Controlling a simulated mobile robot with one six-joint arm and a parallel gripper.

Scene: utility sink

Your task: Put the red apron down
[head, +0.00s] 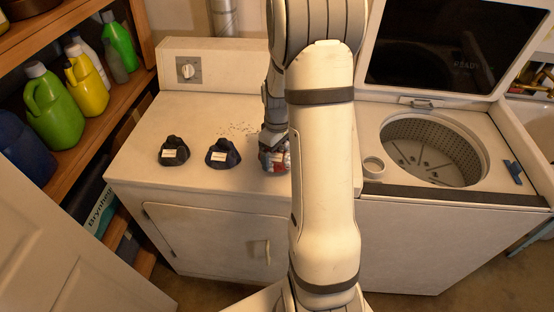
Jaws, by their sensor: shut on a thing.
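My gripper (271,150) is over the right part of the white dryer top (205,186), partly hidden by my own arm. It is shut on the red apron (283,168), of which only a small red patch shows beside the arm. A pale patch shows next to the red. The rest of the apron is hidden. I cannot tell whether the apron touches the dryer top.
Two dark bundles with white labels, a black one (174,151) and a navy one (222,153), sit on the dryer top to the left. Dark specks (238,129) lie behind them. The open washer (433,150) stands right. Bottles (52,105) fill shelves at left.

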